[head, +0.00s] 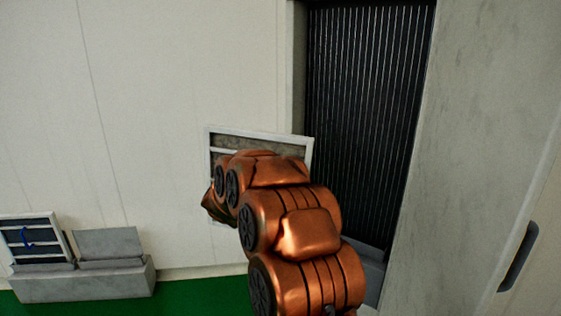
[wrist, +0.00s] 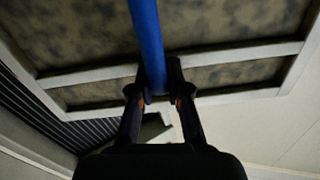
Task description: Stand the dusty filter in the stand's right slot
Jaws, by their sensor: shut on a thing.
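The dusty filter is a white-framed panel with a mottled grey-brown face; in the head view its frame (head: 262,133) shows behind my arm, which hides much of it. In the wrist view the dusty filter (wrist: 225,95) fills the upper part, with a blue handle bar (wrist: 146,35) across it. My gripper (wrist: 158,92) is shut on that blue handle. The grey stand (head: 85,286) is on the floor at the lower left of the head view. Its left slot holds another filter (head: 30,239), white-framed with a blue handle, leaning back. Its right slot shows only a grey back plate (head: 108,242).
A tall bay with dark vertical fins (head: 368,100) stands open in the machine, right of the held filter. A grey machine post (head: 460,130) borders it. A pale wall (head: 150,90) stands behind the stand. Green floor (head: 200,296) is clear between the stand and my arm.

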